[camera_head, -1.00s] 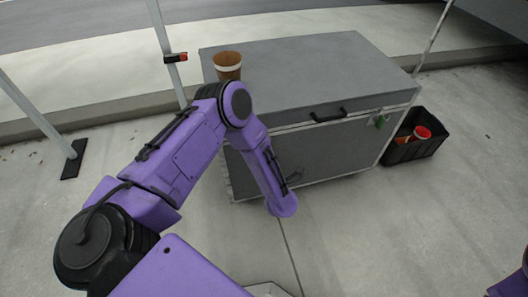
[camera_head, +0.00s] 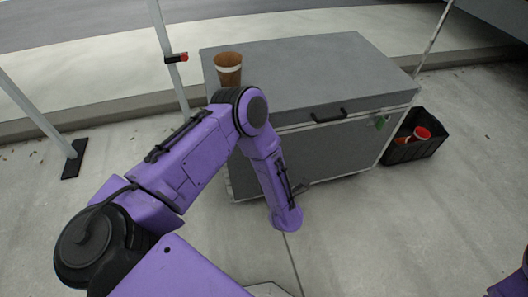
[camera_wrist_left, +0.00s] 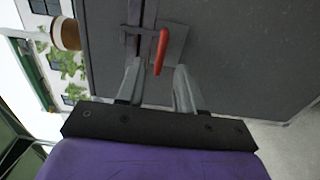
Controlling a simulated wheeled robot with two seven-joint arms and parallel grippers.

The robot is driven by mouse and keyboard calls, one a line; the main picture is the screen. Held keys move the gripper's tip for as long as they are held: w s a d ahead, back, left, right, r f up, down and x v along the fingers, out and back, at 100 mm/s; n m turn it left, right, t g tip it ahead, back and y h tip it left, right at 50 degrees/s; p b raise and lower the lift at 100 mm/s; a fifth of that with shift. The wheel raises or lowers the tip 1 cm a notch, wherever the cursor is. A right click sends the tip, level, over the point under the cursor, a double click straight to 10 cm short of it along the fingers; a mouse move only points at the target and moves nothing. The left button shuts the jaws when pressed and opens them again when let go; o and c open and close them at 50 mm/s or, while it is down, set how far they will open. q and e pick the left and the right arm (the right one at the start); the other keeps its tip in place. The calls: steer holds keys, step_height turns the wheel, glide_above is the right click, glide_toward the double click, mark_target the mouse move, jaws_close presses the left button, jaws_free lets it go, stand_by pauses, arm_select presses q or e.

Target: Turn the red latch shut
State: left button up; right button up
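The red latch (camera_wrist_left: 161,52) shows in the left wrist view on a grey metal plate on the dark face of the case (camera_wrist_left: 230,50). Its handle runs nearly top to bottom in that picture, slightly slanted. My left gripper (camera_wrist_left: 158,68) is open. Its two fingers are spread, and the lower end of the latch shows in the gap between them, with no visible contact. In the head view the grey case (camera_head: 300,75) stands behind my left arm, and the latch is hidden there. My right gripper is out of view.
A brown cup (camera_head: 228,68) with a pale band stands on the case lid, close behind my left arm. A black crate (camera_head: 428,150) with red items stands right of the case. A pole (camera_head: 170,60) with a red clamp rises at the left. Concrete in front is clear.

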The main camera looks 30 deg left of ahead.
arm_select(q)
steer(key=v, duration=0.6)
steer(key=shift+s, duration=0.2)
steer(key=s+d+f+m+g+h, duration=0.2)
steer(key=s+f+m+h, duration=0.4)
steer(key=f+m+h, duration=0.7)
steer(key=s+a+m+g+y, duration=0.1)
steer(key=s+a+m+g, duration=0.25)
steer(key=s, duration=0.45)
steer(key=s+a+m+g+y, duration=0.1)
steer(key=s+a+m+g, duration=0.2)
steer(key=s+m, duration=0.35)
step_height(320, 180, up, 20)
steer(key=s+a+n+p, duration=0.1)
steer(key=p, duration=1.7)
steer(key=shift+s+a+n+y+p, duration=0.3)
steer(key=shift+a+n+p, duration=0.1)
